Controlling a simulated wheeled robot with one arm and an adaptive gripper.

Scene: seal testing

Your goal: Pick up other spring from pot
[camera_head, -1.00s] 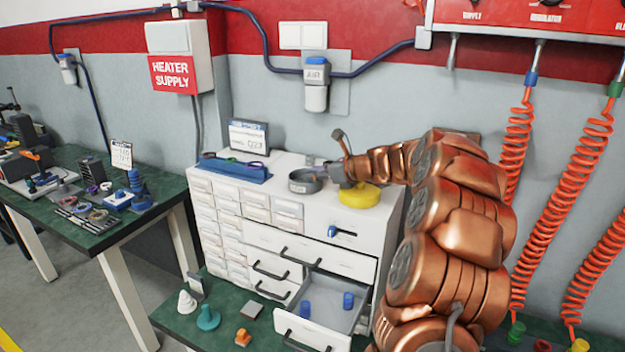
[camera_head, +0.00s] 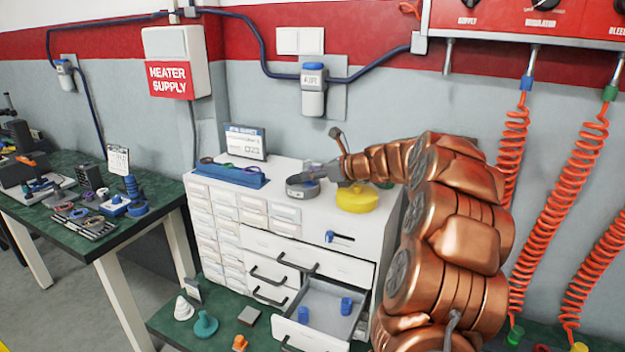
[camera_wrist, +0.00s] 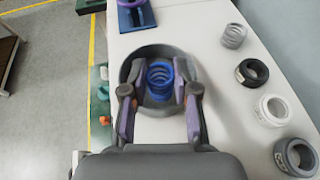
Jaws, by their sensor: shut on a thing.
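The grey round pot (camera_head: 291,192) stands on top of the white drawer cabinet. It also shows in the wrist view (camera_wrist: 126,71). A blue coil spring (camera_wrist: 160,80) stands upright inside the pot in the wrist view. My gripper (camera_wrist: 159,74) reaches into the pot with its two purple-sided fingers, one on each side of the spring, and is shut on it. In the head view my gripper (camera_head: 317,173) is small and over the pot, and the spring cannot be made out there.
A yellow round dish (camera_head: 357,201) is right beside the pot. A drawer (camera_head: 322,317) below is open with two blue pieces inside.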

